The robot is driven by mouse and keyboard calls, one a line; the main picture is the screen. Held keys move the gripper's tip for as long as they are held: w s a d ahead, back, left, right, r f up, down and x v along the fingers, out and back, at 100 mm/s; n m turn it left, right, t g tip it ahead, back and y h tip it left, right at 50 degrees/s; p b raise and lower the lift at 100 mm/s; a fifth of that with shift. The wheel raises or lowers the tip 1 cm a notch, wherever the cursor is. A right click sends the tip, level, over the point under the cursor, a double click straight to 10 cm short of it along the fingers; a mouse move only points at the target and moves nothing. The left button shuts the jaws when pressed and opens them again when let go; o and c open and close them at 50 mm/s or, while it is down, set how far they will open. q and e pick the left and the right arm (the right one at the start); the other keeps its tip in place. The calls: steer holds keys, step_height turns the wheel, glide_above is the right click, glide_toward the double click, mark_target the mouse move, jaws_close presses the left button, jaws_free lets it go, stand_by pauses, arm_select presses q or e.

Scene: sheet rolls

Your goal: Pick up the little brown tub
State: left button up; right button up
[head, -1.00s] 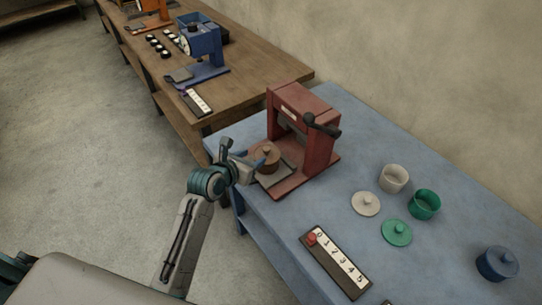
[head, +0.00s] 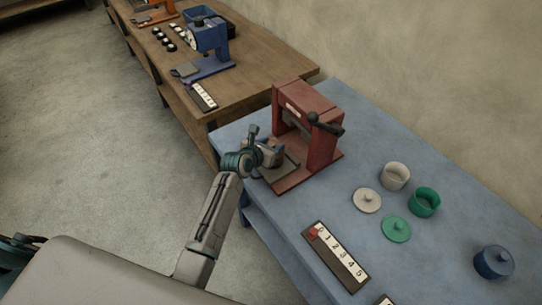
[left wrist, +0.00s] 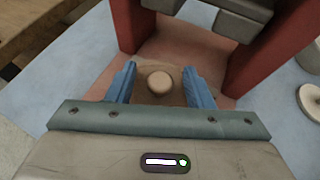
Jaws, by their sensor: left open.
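The little brown tub (left wrist: 180,97), with a round pale knob on its lid, sits at the foot of the red press (head: 305,130). In the left wrist view its knob (left wrist: 159,82) is between the two blue fingers of my left gripper (left wrist: 160,86). The fingers are open, one on each side of the tub; whether they touch it I cannot tell. In the head view my left gripper (head: 272,154) is over the press's front tray and hides most of the tub. My right gripper is not in view.
The red press uprights stand close behind the gripper. On the blue table (head: 440,150) are a white cup (head: 396,177), a green cup (head: 424,202), their lids, a blue lidded tub (head: 494,262) and a number strip (head: 337,257). A wooden table (head: 265,80) stands beyond.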

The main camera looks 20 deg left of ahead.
arm_select(q)
steer(key=shift+s+f, duration=0.1)
jaws_close()
